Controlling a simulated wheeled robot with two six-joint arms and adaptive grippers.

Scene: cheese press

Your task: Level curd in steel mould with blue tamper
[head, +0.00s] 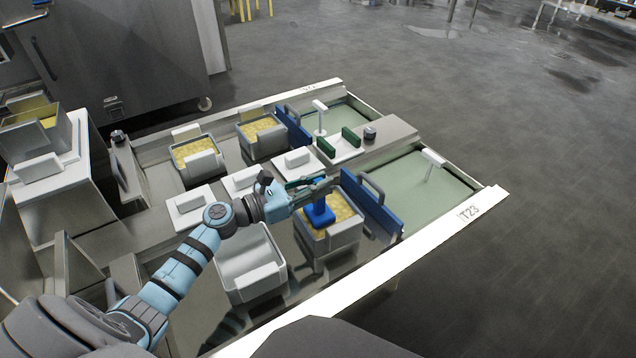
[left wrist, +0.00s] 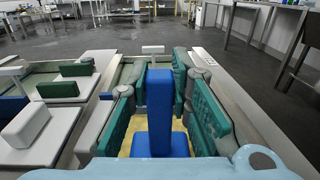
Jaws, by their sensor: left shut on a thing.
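The blue tamper (head: 321,214) stands upright on the yellow curd (head: 343,207) in the near right steel mould (head: 335,238). My left gripper (head: 320,187) reaches over the mould from the left and is shut on the tamper's handle. In the left wrist view the blue handle (left wrist: 159,100) rises between the green finger pads of my left gripper (left wrist: 160,112). A little yellow curd shows around it there. The fingers and arm hide part of the mould's far left side. My right gripper is not in view.
An empty steel mould (head: 250,265) stands left of the filled one. A blue board (head: 370,205) stands just to its right. Two more curd-filled moulds (head: 198,160) (head: 262,135) sit at the back. White lids (head: 247,180) lie along the middle. A green-floored basin (head: 430,180) at right has free room.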

